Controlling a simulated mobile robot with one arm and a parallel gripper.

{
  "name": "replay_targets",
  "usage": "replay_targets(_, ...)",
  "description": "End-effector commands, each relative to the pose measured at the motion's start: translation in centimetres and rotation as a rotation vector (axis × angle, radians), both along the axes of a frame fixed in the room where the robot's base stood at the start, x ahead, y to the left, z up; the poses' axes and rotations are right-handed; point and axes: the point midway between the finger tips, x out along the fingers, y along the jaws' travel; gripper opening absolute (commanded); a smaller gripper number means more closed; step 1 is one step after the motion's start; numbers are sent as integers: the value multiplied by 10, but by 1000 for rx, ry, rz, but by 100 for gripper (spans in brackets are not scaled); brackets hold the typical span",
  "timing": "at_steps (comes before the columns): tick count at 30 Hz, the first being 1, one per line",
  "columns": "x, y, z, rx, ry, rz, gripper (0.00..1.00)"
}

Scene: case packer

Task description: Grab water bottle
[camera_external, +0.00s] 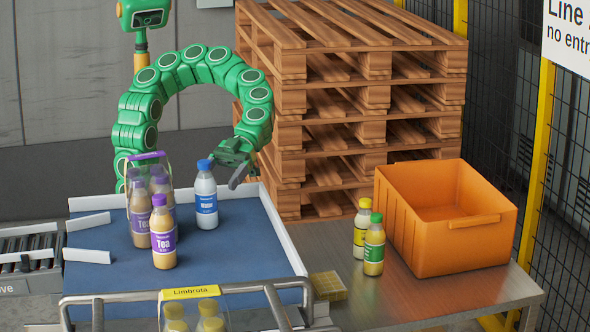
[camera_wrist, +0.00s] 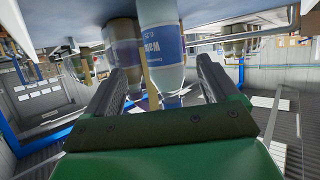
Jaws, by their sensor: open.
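The water bottle (camera_external: 206,196) has a blue cap and a blue label and stands upright on the blue tray surface (camera_external: 200,252). In the wrist view the bottle (camera_wrist: 163,55) appears upside down, just beyond the fingers and roughly between them. My gripper (camera_external: 236,172) is at the right of the bottle's upper part in the external view. In the wrist view my gripper (camera_wrist: 168,85) is open, with two dark fingers spread and nothing visibly clamped. Whether a finger touches the bottle cannot be told.
Tea bottles with purple caps (camera_external: 163,232) stand close left of the water bottle, some in a carrier (camera_external: 147,156). An orange crate (camera_external: 405,225) and two bottles (camera_external: 374,248) are on the metal table at right. Wooden pallets (camera_external: 290,140) rise behind.

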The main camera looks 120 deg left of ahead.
Motion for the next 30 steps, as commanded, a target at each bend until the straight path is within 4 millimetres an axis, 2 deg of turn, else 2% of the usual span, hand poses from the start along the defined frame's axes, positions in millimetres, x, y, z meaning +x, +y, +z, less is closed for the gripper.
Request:
replay_targets(13, 3, -34, -11, 0, 0, -3, 88)
replay_targets(22, 8, -68, -22, 0, 1, -4, 88)
replay_targets(30, 10, -73, -24, 0, -2, 1, 88)
